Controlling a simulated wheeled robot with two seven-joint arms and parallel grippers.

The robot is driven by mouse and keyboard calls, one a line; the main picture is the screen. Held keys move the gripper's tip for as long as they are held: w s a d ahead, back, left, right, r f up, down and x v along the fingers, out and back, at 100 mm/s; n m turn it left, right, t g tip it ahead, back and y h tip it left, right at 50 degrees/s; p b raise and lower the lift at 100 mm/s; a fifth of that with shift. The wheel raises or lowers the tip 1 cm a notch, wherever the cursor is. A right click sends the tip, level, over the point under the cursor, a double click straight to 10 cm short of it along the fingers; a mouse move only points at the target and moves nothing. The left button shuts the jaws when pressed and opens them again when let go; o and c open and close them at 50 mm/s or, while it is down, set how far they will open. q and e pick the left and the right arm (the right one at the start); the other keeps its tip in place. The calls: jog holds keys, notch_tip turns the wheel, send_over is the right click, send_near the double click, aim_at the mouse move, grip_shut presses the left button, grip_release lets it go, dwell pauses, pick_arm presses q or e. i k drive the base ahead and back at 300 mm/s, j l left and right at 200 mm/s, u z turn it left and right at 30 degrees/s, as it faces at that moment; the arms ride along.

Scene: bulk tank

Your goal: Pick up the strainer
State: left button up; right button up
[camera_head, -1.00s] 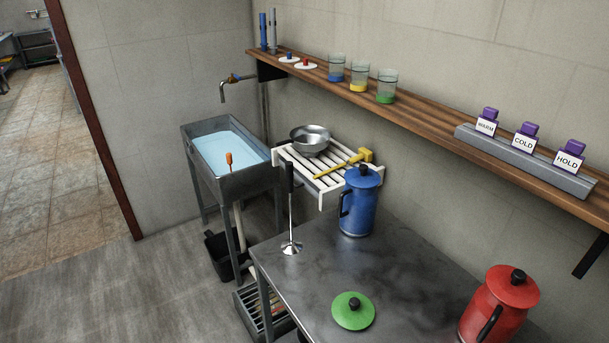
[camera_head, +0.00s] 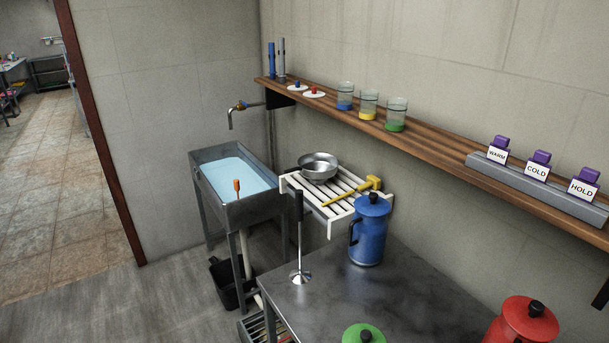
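A silver round bowl-shaped piece (camera_head: 319,166), which looks like the strainer, sits on the white slatted rack (camera_head: 331,222) beside the sink. A short dark handle seems to stick out at its left side; whether the bowl has holes is too small to tell. A yellow tool (camera_head: 352,190) with a T-shaped head lies on the same rack, to the right of the bowl and apart from it. Neither of my grippers is in view.
A blue lidded jug (camera_head: 369,235) stands on the metal table (camera_head: 330,300), close in front of the rack. A tall black-handled plunger-like tool (camera_head: 299,240) stands upright at the table's left edge. A water-filled sink (camera_head: 240,211) is left of the rack; a wooden shelf (camera_head: 430,143) runs above.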

aim_at(318, 166)
jog(key=i+j+u, duration=0.2)
jog(key=j+u, duration=0.3)
jog(key=i+j+u, duration=0.25)
jog(key=u, duration=0.2)
jog(key=i+j+u, duration=0.35)
jog(key=u, duration=0.15)
jog(key=i+j+z, duration=0.15)
jog(key=i+z, duration=0.2)
jog(key=i, duration=0.2)
jog(key=i+z, duration=0.15)
jog(key=z, duration=0.3)
jog(key=i+z, duration=0.15)
jog(key=z, duration=0.3)
jog(key=i+z, duration=0.2)
jog(key=z, duration=0.2)
jog(key=i+l+z, duration=0.15)
jog(key=z, duration=0.35)
jog(key=i+l+z, duration=0.1)
jog(key=i+z, duration=0.15)
jog(key=z, duration=0.25)
jog(key=i+z, duration=0.2)
jog(key=z, duration=0.25)
